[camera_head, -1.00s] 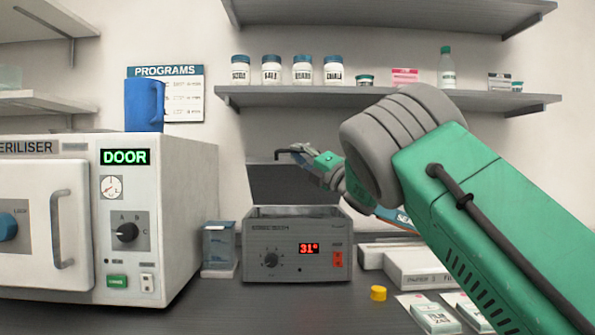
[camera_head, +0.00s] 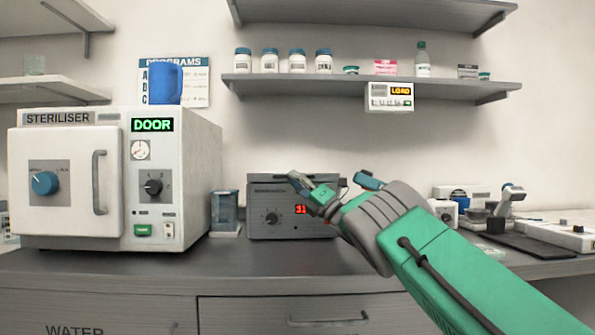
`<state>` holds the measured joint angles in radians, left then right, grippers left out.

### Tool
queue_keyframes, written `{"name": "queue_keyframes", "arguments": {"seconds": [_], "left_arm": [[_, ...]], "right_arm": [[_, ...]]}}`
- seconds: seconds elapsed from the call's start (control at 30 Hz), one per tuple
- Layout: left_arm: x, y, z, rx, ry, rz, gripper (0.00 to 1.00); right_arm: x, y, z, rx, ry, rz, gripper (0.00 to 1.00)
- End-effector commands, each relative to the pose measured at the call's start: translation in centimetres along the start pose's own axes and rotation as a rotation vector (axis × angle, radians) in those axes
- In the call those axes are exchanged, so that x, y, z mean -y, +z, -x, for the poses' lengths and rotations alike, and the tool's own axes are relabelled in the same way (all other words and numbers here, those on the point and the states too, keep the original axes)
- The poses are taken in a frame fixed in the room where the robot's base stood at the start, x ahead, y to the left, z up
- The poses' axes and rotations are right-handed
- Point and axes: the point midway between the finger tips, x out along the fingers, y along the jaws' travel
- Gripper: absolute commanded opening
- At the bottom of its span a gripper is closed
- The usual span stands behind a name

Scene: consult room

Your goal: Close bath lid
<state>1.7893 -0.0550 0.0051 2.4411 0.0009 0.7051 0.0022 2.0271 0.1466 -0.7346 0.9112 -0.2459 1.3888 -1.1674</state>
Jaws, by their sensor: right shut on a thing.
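The bath (camera_head: 265,228) is a grey metal box with a dial and a red display, in the middle of the counter. Its grey lid (camera_head: 265,178) lies low and about level across the top; whether it is fully seated I cannot tell. My right gripper (camera_head: 298,184) is at the front upper edge of the bath, shut on the lid's handle, which the fingers mostly hide. The gripper and wrist cover part of the display and the bath's right side. My left gripper is not in view.
A white steriliser (camera_head: 120,190) stands left of the bath, a blue jug (camera_head: 166,84) on top. A clear container (camera_head: 225,210) sits between them. A shelf (camera_head: 300,88) with jars hangs above. Instruments and a dark mat (camera_head: 540,247) lie at the right. The counter front is clear.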

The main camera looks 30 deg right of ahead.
Motion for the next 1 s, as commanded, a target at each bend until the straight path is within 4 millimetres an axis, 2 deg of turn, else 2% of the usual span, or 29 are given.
{"name": "queue_keyframes", "arguments": {"seconds": [0.03,0.2,0.6,0.63,0.67,1.0], "left_arm": [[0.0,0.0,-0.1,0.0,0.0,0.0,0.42],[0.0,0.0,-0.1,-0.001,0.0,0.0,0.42],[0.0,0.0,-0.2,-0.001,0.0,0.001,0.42],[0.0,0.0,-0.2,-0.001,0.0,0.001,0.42],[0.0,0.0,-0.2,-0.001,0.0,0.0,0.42],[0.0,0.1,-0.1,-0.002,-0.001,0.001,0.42]], "right_arm": [[0.9,0.0,0.4,0.007,-0.015,-0.001,0.0],[1.8,-0.2,0.5,0.008,-0.017,-0.002,0.0],[2.2,-0.6,0.6,0.003,-0.023,-0.003,0.0],[2.2,-0.6,0.6,0.003,-0.023,-0.003,0.14],[2.2,-0.6,0.6,0.004,-0.023,-0.003,0.19],[1.7,-0.2,0.5,0.007,-0.02,-0.002,0.19]]}}
